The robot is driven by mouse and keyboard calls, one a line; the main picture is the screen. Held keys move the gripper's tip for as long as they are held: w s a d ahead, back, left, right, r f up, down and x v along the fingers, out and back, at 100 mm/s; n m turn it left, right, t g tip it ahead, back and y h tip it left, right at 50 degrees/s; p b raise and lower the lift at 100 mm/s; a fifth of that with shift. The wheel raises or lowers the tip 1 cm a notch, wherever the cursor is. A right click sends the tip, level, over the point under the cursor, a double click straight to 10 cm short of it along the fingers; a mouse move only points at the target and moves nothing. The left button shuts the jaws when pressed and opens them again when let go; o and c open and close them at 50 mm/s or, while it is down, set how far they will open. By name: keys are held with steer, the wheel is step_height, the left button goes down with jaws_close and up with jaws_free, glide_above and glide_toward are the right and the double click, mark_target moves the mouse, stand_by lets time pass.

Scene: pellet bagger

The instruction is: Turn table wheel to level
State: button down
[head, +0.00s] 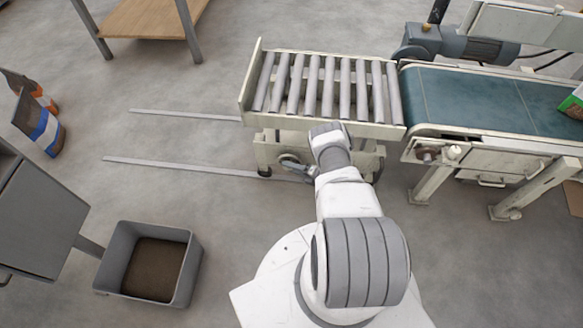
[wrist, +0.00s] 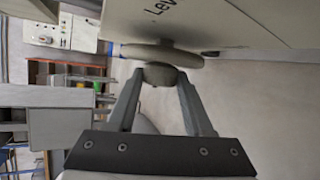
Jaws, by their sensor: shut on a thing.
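The roller table (head: 245,92) stands beside the green conveyor belt (head: 470,95). Its table wheel (head: 287,160) is on the near side, low under the rollers, partly hidden by my gripper (head: 303,171). In the wrist view the wheel (wrist: 165,56) is a pale disc seen edge-on, under a panel (wrist: 215,22) with lettering beginning "Lev". A rounded grey knob (wrist: 161,74) sits at the wheel, between the two fingertips of my gripper (wrist: 160,80). The fingers are closed on this knob. Whether the table is level with the belt I cannot tell.
Two floor rails (head: 185,114) run left from the table. A grey bin (head: 190,270) with brown contents stands at the lower left, beside a grey cabinet (head: 40,215). Bags (head: 45,128) stand at the far left. Floor between bin and table is clear.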

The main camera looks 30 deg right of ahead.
steer(key=shift+w, duration=0.1)
steer(key=c, duration=0.6)
jaws_free()
steer(key=p+v, duration=0.5)
steer(key=v, duration=1.2)
steer(key=shift+r, duration=0.2)
